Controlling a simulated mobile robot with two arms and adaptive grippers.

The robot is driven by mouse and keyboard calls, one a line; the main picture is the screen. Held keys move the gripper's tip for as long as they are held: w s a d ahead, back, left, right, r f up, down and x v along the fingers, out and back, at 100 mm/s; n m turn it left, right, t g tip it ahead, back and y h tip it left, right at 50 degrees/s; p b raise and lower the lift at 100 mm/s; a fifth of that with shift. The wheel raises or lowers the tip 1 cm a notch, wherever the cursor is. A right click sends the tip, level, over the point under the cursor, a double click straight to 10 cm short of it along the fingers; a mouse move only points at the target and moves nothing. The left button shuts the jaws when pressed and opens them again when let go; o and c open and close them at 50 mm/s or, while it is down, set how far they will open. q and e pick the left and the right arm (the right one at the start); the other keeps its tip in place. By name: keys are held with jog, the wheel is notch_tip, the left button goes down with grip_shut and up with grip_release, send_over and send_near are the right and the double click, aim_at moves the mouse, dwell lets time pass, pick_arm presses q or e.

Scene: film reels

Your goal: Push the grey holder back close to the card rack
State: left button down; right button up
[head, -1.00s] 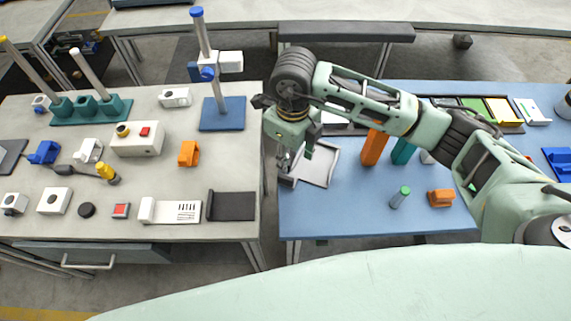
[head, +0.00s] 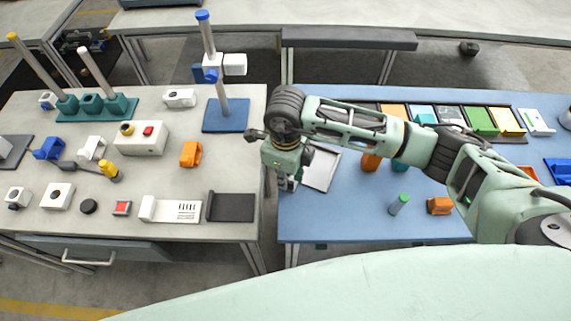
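The grey holder (head: 321,171) is a light grey flat piece with a raised rim, on the left part of the blue table. My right gripper (head: 287,183) points down at its left side, by the table's left edge. The wrist hides part of that side, and I cannot tell whether they touch. The fingers are small and partly hidden, so their opening is unclear. The card rack (head: 511,138) is a long dark frame along the back of the blue table, holding several coloured cards. My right arm passes in front of its near side. My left gripper is out of view.
An orange block (head: 370,162) stands right of the holder, partly behind my arm. The blue table's front left is clear. A gap separates it from the grey table (head: 150,226).

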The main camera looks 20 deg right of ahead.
jog(key=shift+f, duration=1.25)
jog(key=shift+c, duration=0.3)
grip_shut()
jog(key=shift+o, duration=1.9)
grip_release()
